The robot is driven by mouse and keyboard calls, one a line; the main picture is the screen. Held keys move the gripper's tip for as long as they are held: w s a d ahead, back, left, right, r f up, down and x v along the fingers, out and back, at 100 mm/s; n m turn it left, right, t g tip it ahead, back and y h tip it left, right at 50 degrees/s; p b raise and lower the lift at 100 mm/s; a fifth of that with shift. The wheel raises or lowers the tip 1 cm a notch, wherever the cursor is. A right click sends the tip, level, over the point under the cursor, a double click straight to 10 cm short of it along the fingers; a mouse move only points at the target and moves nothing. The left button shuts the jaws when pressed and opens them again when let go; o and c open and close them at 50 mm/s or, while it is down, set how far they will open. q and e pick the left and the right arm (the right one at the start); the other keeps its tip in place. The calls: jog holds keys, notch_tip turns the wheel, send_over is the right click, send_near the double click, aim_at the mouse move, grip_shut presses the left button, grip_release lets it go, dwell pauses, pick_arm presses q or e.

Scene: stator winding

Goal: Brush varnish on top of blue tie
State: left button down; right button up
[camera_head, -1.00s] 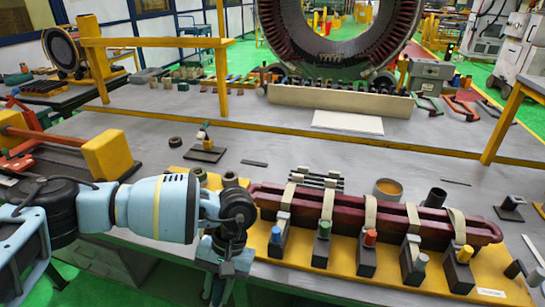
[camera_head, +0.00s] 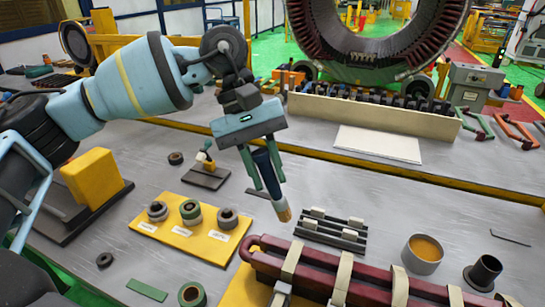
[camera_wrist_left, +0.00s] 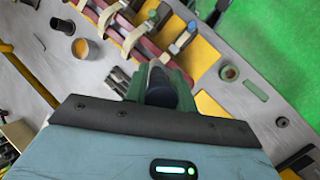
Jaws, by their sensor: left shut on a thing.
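My left gripper (camera_head: 266,183) points down above the table, shut on a brush (camera_head: 268,170) with a dark blue handle and tan bristles at its lower end. The dark red coil (camera_head: 330,275) with cream ties lies at lower right.
A yellow board (camera_head: 185,237) with several tape rolls lies left of the coil. A rack of dark bars (camera_head: 333,231) lies between brush and pot. A dark open cup (camera_head: 484,271) stands right of the pot.

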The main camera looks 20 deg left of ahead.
pick_arm(q)
jog(key=shift+s, duration=0.2)
jog(key=shift+f, duration=0.2)
jog(key=shift+f+b, duration=0.35)
jog(key=shift+f, duration=1.9)
